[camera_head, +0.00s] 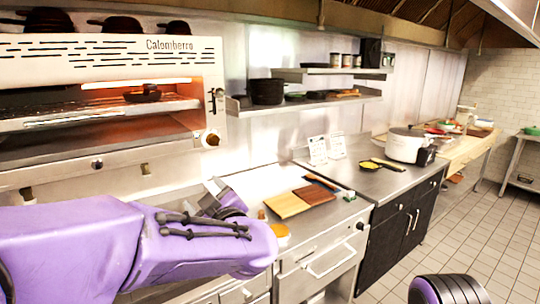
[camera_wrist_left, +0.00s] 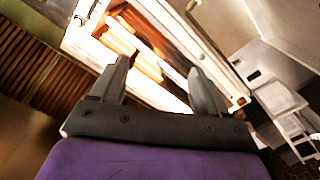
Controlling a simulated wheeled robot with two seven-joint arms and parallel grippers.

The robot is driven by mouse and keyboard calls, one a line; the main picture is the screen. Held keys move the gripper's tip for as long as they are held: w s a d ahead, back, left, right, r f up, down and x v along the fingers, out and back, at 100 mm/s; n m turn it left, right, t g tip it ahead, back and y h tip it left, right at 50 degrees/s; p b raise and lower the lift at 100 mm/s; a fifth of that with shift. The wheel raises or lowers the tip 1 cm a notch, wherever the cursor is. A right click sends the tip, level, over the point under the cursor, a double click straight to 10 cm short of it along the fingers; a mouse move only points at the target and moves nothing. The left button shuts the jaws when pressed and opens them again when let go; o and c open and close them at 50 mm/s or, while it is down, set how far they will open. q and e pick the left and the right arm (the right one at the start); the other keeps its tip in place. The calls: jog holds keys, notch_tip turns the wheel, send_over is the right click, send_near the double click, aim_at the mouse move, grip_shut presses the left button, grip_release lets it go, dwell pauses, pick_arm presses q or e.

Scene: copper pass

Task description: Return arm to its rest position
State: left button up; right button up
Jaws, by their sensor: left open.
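My left arm (camera_head: 150,245), purple, comes in from the left in the head view and reaches over the front of the steel counter. My left gripper (camera_head: 222,195) is partly hidden behind the arm. In the left wrist view its two dark fingers (camera_wrist_left: 163,75) stand wide apart with nothing between them. Past the fingers, that view shows a bright, glowing, white-framed opening, tilted in the picture. My right gripper is not in view.
The oven (camera_head: 150,45) glows at the left, with a dark pan (camera_head: 142,94) inside. A two-tone board (camera_head: 299,201) lies on the steel counter (camera_head: 255,180). Farther right are a yellow pan (camera_head: 370,165) and a white cooker (camera_head: 404,146). Tiled floor (camera_head: 400,262) is open at the right.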

pick_arm(q)
jog(key=s+a+f+m+g+h+b, duration=0.1)
jog(key=s+a+f+m+h+b, duration=0.15)
jog(key=f, duration=1.05)
jog(key=s+a+f+m+g+h+b, duration=0.15)
jog(key=s+a+f, duration=0.25)
jog(key=f, duration=0.9)
jog(key=s+a+f+m+g+h+b, duration=0.1)
jog(key=s+a+f+h, duration=0.15)
jog(key=f, duration=0.95)
jog(key=s+a+f+g+b, duration=0.2)
jog(key=s+a+f+g, duration=0.1)
jog(key=s+f, duration=0.8)
jog(key=s+a+f+m+g+b, duration=0.1)
jog(key=s+a+f+g, duration=0.3)
jog(key=s+f, duration=0.7)
jog(key=s+g+b, duration=0.1)
jog(key=s, duration=0.5)
jog(key=shift+b, duration=0.4)
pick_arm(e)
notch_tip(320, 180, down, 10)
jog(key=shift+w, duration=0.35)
pick_arm(q)
jog(key=shift+a+f, duration=0.1)
